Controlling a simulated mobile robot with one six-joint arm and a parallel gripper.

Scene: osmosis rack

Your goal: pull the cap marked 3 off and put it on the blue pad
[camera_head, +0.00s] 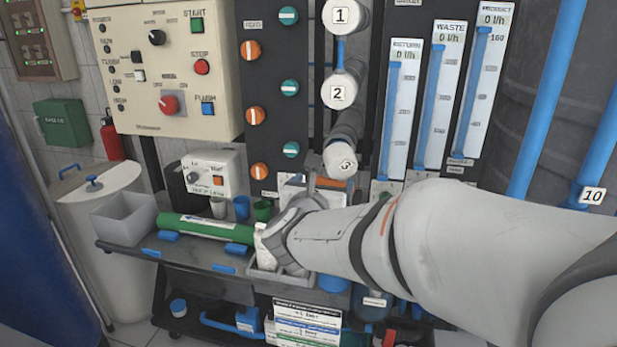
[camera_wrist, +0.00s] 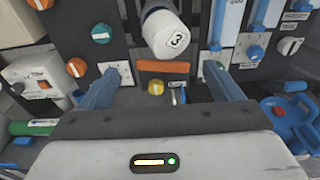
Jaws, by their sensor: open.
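The white cap marked 3 (camera_head: 339,162) sits on the front end of the lowest dark cylinder, below the caps marked 1 and 2. It also shows at the top middle of the wrist view (camera_wrist: 170,35). My gripper (camera_head: 318,174) is just below and left of cap 3 in the head view. In the wrist view my gripper (camera_wrist: 162,73) is open, its two blue-grey fingers spread wide, with nothing held between them. Cap 3 appears above and beyond the fingertips. I cannot pick out the blue pad for sure; small blue pieces (camera_head: 222,268) lie along the shelf front.
The caps marked 1 (camera_head: 340,15) and 2 (camera_head: 338,93) are above cap 3. Flow meters (camera_head: 402,105) stand to the right. A grey shelf (camera_head: 125,249) carries a green tube (camera_head: 204,228), a grey bin (camera_head: 125,218) and small cups. An orange bar (camera_wrist: 163,66) lies beyond the fingers.

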